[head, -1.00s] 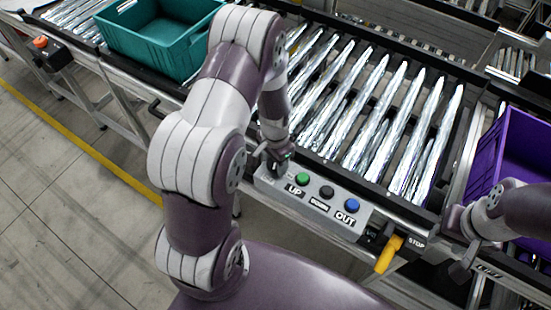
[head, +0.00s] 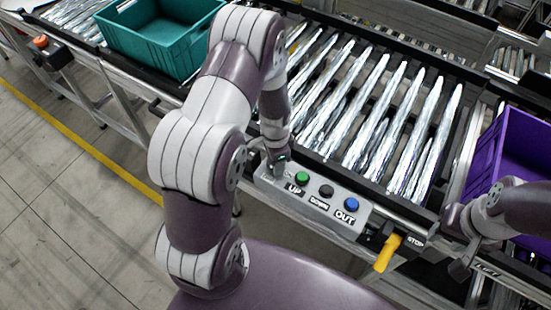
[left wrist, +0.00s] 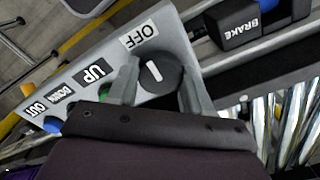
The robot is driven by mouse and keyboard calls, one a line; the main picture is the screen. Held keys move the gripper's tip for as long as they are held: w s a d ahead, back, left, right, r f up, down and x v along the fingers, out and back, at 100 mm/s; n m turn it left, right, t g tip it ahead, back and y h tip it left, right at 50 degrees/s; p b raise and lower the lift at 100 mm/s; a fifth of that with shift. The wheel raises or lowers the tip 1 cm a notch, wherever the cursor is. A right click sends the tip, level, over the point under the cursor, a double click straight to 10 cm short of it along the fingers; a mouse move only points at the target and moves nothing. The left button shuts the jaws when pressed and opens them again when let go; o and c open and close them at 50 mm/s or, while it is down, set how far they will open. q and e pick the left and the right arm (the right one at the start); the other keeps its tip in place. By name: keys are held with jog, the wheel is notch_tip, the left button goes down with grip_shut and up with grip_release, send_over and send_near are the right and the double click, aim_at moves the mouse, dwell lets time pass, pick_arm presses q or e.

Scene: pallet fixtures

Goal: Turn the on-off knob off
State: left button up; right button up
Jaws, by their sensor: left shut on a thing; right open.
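The on-off knob (left wrist: 158,74) is a round black knob with a white line, at the end of the grey control box (head: 316,206). In the left wrist view the line slants up-left, toward the OFF label (left wrist: 140,35). My left gripper (head: 279,167) is at the box's left end. In the left wrist view its fingers (left wrist: 160,88) stand on both sides of the knob, shut on it. In the head view the gripper hides the knob. My right gripper (head: 458,255) is open and empty, beside the purple crate.
Green UP (head: 303,178), black DOWN (head: 326,191) and blue OUT (head: 351,204) buttons sit along the box. A yellow handle (head: 387,254) by a STOP label is at its right. A teal crate (head: 160,49) and purple crate (head: 512,140) flank the bare rollers (head: 370,110).

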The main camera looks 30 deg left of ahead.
pick_arm(q)
jog(key=shift+w+r, duration=0.15)
jog(key=o, duration=0.9)
jog(key=shift+o, duration=0.7)
notch_tip(320, 180, up, 13)
jog(key=b, duration=0.1)
jog(key=shift+f+b, duration=0.2)
jog(key=shift+b, duration=0.1)
